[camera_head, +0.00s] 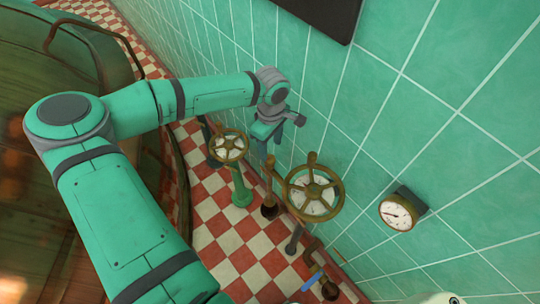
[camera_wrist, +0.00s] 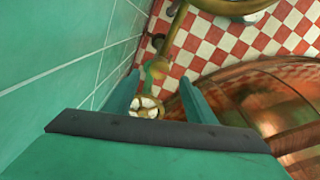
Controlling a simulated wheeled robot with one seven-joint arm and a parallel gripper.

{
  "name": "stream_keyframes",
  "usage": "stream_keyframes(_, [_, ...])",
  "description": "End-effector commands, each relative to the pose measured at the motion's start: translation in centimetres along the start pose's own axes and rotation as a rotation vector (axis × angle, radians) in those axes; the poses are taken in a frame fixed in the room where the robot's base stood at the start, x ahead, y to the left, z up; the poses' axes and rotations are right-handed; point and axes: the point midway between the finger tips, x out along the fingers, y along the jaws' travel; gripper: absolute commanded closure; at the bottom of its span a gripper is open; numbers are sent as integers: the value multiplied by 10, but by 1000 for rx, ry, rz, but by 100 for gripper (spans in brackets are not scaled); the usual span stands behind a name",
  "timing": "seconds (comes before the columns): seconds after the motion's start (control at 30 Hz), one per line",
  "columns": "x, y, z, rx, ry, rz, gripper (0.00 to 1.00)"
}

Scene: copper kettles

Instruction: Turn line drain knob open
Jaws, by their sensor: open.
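In the wrist view a small brass-rimmed knob (camera_wrist: 145,108) with a pale spoked face shows beyond and between my fingers. I cannot tell whether it is the line drain knob; no label can be read. My gripper (camera_wrist: 158,88) is open, with no visible contact with the small knob. In the head view my gripper (camera_head: 283,137) points down close to the tiled wall. It is between a smaller brass handwheel (camera_head: 228,147) to its left and a larger brass handwheel (camera_head: 314,193) to its lower right. Parts of the pipework behind it are hidden.
A round white gauge (camera_head: 398,213) sits on the green tiled wall (camera_head: 440,110) at right. A big copper kettle (camera_wrist: 280,105) fills the right of the wrist view. Brass pipes (camera_head: 270,190) rise along the wall.

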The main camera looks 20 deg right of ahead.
Motion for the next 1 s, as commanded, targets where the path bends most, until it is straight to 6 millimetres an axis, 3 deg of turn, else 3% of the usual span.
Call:
stream_keyframes(0.1, [22,0,1,1,-3,-2,50])
stream_keyframes(0.33, [53,0,1,0,-3,-1,50])
stream_keyframes(0.77, [63,0,1,0,-1,0,50])
stream_keyframes(0.8, [63,0,1,0,-1,0,52])
stream_keyframes(0.97, [63,0,1,0,-1,0,90])
stream_keyframes(1.0, [63,0,1,0,-2,0,91])
